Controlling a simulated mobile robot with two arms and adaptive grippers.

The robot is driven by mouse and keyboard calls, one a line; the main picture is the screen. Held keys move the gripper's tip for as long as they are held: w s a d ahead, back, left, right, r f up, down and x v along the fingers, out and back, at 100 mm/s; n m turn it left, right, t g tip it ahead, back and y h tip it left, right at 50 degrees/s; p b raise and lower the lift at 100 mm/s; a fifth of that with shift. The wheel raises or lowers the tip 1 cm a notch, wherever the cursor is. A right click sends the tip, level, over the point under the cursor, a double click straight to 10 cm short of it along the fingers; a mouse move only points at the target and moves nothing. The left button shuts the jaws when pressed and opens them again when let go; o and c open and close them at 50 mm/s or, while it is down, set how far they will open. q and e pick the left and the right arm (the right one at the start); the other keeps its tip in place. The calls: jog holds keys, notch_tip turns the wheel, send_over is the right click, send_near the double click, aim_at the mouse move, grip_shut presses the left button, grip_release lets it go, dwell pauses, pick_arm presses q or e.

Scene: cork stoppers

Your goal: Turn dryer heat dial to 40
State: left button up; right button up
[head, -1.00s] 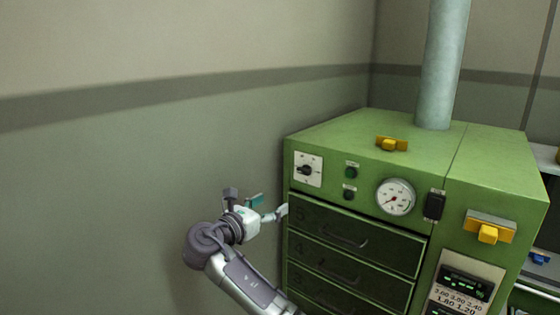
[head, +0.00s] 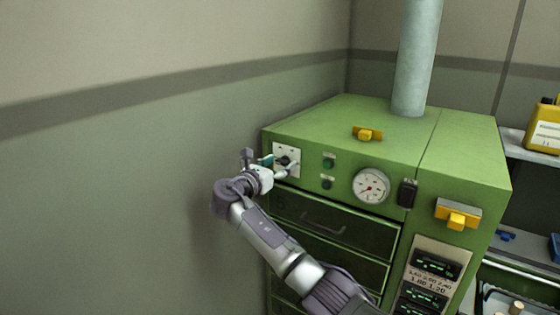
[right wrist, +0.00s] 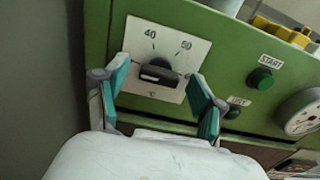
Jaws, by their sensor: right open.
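The heat dial is a dark knob (right wrist: 158,75) on a white plate (right wrist: 188,48) with 40 at upper left, 50 at upper right and °C below. Its bar lies nearly level in the right wrist view; I cannot tell its exact setting. In the head view the plate (head: 291,150) is at the dryer's upper left front, partly hidden by my gripper. My right gripper (head: 279,166) is open in front of it. In the right wrist view its teal-padded fingers (right wrist: 160,80) are to either side of the knob, with visible gaps. My left gripper is not in view.
The green dryer (head: 340,125) has START (right wrist: 262,79) and a second button (right wrist: 237,107) right of the dial, then a round gauge (head: 371,186). Drawers (head: 330,222) lie below. A yellow latch (head: 367,134) is on top. The wall is close on the left.

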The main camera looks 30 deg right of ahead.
jog(key=shift+w+d, duration=0.1)
jog(key=shift+d, duration=0.2)
jog(key=c, duration=1.1)
jog(key=shift+c, duration=0.2)
jog(key=shift+f+m, duration=0.1)
jog(key=shift+m, duration=0.2)
jog(key=shift+m+b, duration=3.55)
jog(key=shift+m, duration=1.95)
